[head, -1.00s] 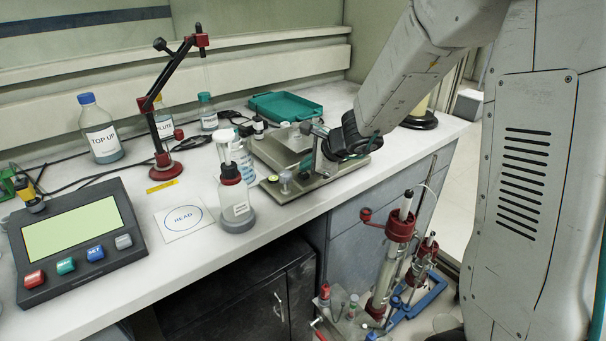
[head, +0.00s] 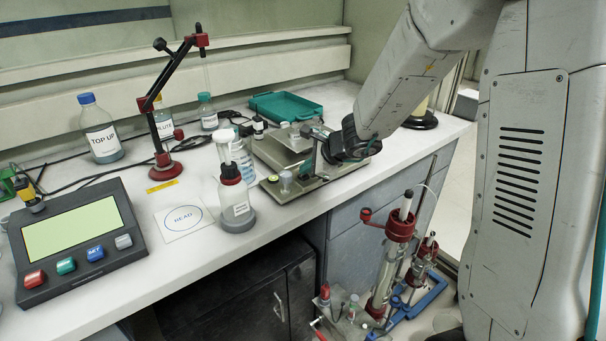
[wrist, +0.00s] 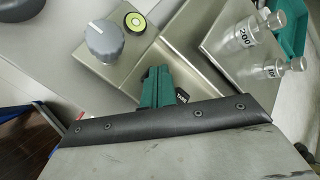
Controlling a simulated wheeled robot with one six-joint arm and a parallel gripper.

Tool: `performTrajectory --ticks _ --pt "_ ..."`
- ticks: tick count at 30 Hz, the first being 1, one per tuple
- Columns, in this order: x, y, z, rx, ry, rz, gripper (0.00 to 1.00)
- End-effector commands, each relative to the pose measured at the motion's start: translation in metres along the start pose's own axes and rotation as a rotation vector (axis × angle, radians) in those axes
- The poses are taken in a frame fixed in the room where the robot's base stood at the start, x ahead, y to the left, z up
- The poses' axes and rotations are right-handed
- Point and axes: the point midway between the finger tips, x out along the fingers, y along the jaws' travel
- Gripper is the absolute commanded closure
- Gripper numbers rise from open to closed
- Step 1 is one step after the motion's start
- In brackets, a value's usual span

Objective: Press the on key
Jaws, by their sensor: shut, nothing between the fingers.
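My gripper (wrist: 157,86) has dark green fingers, closed together and empty, over the metal balance plate in the wrist view. A small dark label or key (wrist: 182,96) with pale lettering shows just right of the fingers, partly hidden. A grey console (head: 82,242) on the left has a red key (head: 35,279), a green key (head: 66,266), a blue key (head: 95,253) and a grey key (head: 123,241). I cannot read an "on" marking on any key.
A grey knob (wrist: 104,38) and a round bubble level (wrist: 135,21) sit beside my fingers. Small glass bottles (wrist: 254,30) stand to the right.

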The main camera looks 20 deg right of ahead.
Motion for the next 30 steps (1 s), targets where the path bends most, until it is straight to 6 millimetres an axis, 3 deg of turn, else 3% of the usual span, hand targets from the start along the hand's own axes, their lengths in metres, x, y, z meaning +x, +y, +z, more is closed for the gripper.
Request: performTrajectory --ticks 30 --pt "-0.015 -0.011 0.011 0.001 0.0 -0.001 1.0"
